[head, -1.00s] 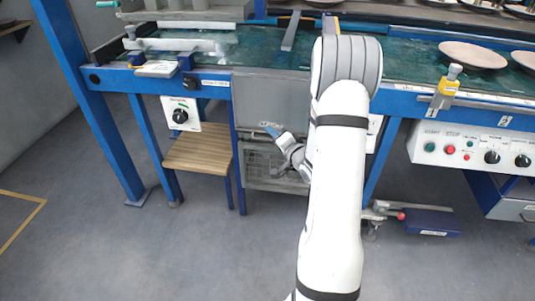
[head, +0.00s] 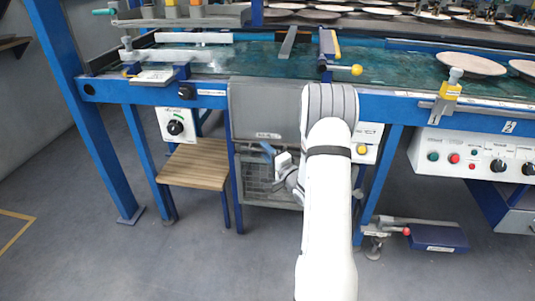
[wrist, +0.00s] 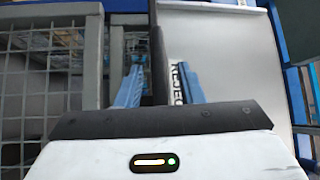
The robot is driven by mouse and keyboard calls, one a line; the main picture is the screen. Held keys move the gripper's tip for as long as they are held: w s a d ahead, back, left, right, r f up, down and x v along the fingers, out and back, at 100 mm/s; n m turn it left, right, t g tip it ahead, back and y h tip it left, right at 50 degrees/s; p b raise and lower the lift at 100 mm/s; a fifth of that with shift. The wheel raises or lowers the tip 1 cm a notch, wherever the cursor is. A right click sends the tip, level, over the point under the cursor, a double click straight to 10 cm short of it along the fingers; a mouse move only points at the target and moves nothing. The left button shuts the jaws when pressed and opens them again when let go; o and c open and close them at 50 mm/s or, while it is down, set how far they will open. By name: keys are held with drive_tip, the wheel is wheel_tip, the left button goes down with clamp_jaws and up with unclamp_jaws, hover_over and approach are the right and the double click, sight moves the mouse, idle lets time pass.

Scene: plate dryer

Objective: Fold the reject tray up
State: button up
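The reject tray (head: 265,108) is a grey panel hanging down from the front edge of the conveyor table, with a small label near its lower edge. In the wrist view the tray (wrist: 222,55) is a pale panel at the right, its lettering partly hidden by a finger. My gripper (head: 268,150) is at the tray's lower edge, in front of a wire mesh basket. In the wrist view my gripper (wrist: 158,88) has its blue fingers apart, with the dark tray edge (wrist: 158,50) between them. I cannot tell whether a finger touches it.
The wire mesh basket (head: 262,186) is below the tray, also at left in the wrist view (wrist: 38,90). A wooden stool (head: 197,165) stands left of it. Blue table legs flank the space. A yellow-knobbed lever (head: 355,70) is above. Open floor lies in front.

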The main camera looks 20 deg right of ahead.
drive_tip(key=shift+w, duration=0.1)
drive_tip(key=shift+c, duration=0.5)
clamp_jaws()
